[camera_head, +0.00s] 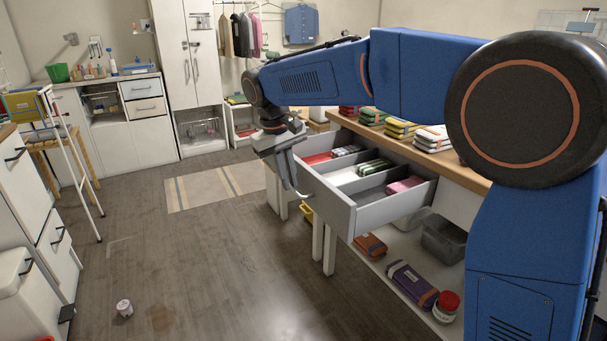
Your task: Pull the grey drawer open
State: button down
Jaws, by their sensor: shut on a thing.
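The grey drawer (348,222) stands pulled out from the wooden-topped table at the centre right. Its inside shows, with dividers and folded red, white, green and pink cloths in the compartments. My gripper (289,184) is at the left part of the drawer's front, pointing down, and is shut on the drawer's handle. The handle itself is mostly hidden by the fingers. My blue arm reaches across from the right and covers part of the table behind.
Stacks of folded cloths (402,128) lie on the tabletop. A grey bin (444,239), a purple pack (411,285) and a red-lidded jar (446,305) are on the shelf below. A small can (124,308) stands on the floor at left. The floor before the drawer is clear.

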jog(key=shift+s+a, duration=0.3)
jog(key=shift+a, duration=0.25)
jog(key=c, duration=2.1)
grip_release()
jog(key=v, duration=1.7)
jog(key=shift+r, duration=0.25)
